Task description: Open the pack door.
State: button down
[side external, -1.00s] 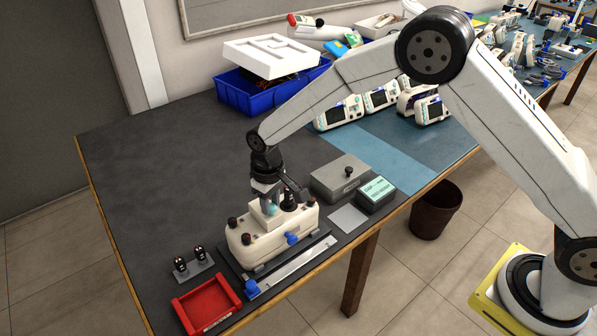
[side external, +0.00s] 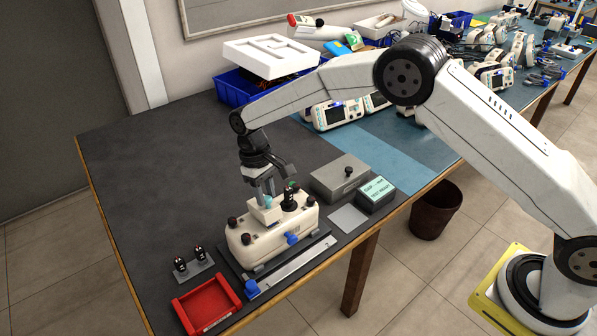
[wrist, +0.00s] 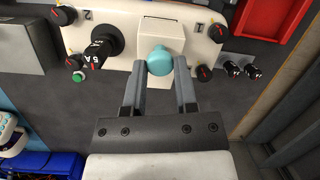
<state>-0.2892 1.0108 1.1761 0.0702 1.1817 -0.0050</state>
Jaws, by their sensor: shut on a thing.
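The cream monitor unit (side external: 258,238) sits on a dark base on the bench, with black knobs and a blue part on its front. A cream block (side external: 262,217), seemingly the pack door, stands up from its top; it also shows in the wrist view (wrist: 163,32). A teal knob (wrist: 159,62) is on the near side of this block. My gripper (wrist: 160,66) is shut on the teal knob, one finger on each side. In the side view my gripper (side external: 267,196) leans over the block and partly hides it.
A tall black knob (side external: 289,201) stands close to my gripper. A grey lidded box (side external: 340,179) and a green-topped box (side external: 375,193) lie to the right. A red tray (side external: 207,305) is at front left. The bench's left side is clear.

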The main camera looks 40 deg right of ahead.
jog(key=shift+w+r+g, duration=0.2)
jog(key=shift+w+g, duration=0.55)
jog(key=shift+g, duration=0.15)
jog(key=shift+r, duration=0.1)
jog(key=shift+c, duration=1.9)
grip_release()
jog(key=shift+w+r, duration=0.15)
jog(key=shift+r, duration=0.05)
jog(key=v, duration=0.7)
jog(key=shift+w, duration=0.2)
jog(key=shift+r, duration=0.15)
